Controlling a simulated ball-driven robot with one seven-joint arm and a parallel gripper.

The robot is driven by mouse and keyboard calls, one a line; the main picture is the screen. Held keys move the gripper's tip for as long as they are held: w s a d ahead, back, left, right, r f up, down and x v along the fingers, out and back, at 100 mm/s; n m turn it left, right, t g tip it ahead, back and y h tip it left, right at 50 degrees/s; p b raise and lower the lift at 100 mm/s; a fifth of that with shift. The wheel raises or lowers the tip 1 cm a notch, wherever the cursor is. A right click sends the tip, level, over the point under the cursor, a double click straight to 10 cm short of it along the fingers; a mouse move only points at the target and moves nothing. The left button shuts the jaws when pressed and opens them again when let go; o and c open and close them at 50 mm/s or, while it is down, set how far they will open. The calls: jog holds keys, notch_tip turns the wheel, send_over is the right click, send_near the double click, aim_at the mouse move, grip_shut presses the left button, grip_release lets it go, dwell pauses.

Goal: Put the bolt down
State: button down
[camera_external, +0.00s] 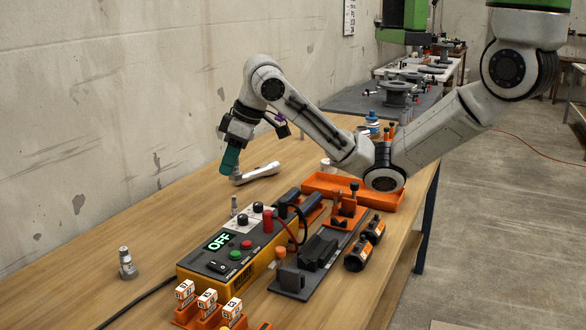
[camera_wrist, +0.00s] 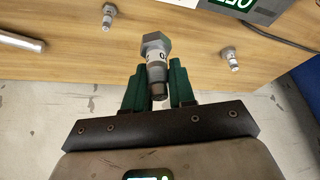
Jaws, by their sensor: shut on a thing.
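My gripper (camera_external: 229,160) hangs over the far left side of the wooden bench, near the wall. In the wrist view, its green fingers (camera_wrist: 157,72) are shut on a grey bolt (camera_wrist: 155,47) with a hex head and a dark marking on its shank. The bolt's head points away from the palm. In the external view the held bolt is hidden or cannot be told apart from the fingers. Two other grey bolts stand on the bench, one at the front left (camera_external: 127,265) and one beside the control box (camera_external: 234,206).
A grey wrench-like metal piece (camera_external: 262,172) lies close to my gripper. A control box (camera_external: 225,243) showing "OFF" stands in the middle, with an orange tray (camera_external: 385,200) behind it. Bare bench (camera_external: 165,220) lies between the wall and the box.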

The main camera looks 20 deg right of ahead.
jog(key=w+d+f+m+t+h+p, duration=0.1)
jog(key=w+d+m+p, duration=0.25)
jog(key=d, duration=0.35)
jog(key=w+d+f+m+t+h+p, duration=0.15)
jog(key=d+m, duration=0.25)
jog(key=d, duration=0.4)
jog(key=shift+y, duration=0.45)
jog(key=w+a+f, duration=0.1)
jog(key=w+f, duration=0.1)
jog(key=w, duration=0.2)
jog(key=w+a+f, duration=0.2)
jog(key=w+f, duration=0.1)
jog(key=w, duration=0.1)
jog(key=w+a+f, duration=0.2)
jog(key=w+f, duration=0.1)
jog(key=w, duration=0.1)
jog(key=shift+w+a+f, duration=0.15)
jog(key=shift+w+f, duration=0.4)
jog(key=shift+f, duration=1.55)
jog(key=shift+f, duration=0.1)
jog(key=c, duration=0.9)
grip_release()
jog(key=shift+c, duration=0.2)
